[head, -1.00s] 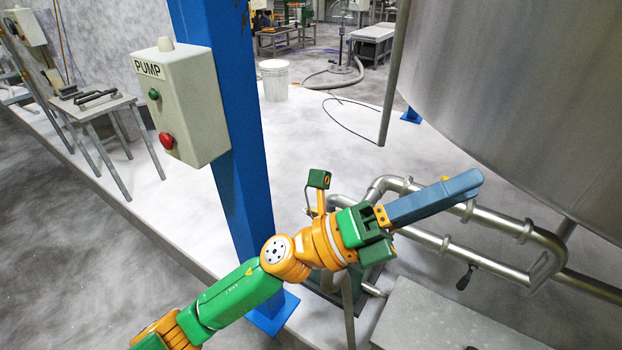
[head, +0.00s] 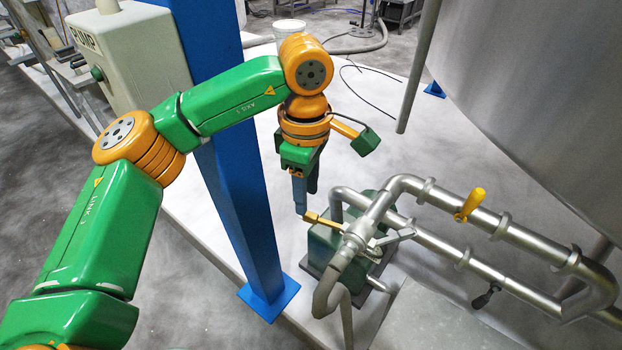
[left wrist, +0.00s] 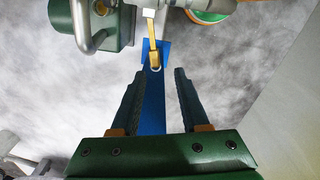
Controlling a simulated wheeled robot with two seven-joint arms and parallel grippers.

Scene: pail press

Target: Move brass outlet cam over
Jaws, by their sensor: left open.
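The brass outlet cam (head: 322,221) is a short brass lever sticking out to the left from the pipe coupling (head: 355,243) above the green pump. My left gripper (head: 304,208) points down at the cam's outer end. It is open in the left wrist view (left wrist: 155,76), with nothing between its fingers. A steel lever (head: 393,239) sits on the coupling's other side. My right gripper is not in view.
The blue post (head: 236,200) stands close left of my gripper, with the PUMP box (head: 130,50) on it. Steel pipes (head: 525,235) with a yellow handle (head: 470,205) and a black handle (head: 487,297) run right. A large tank (head: 540,90) fills the upper right.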

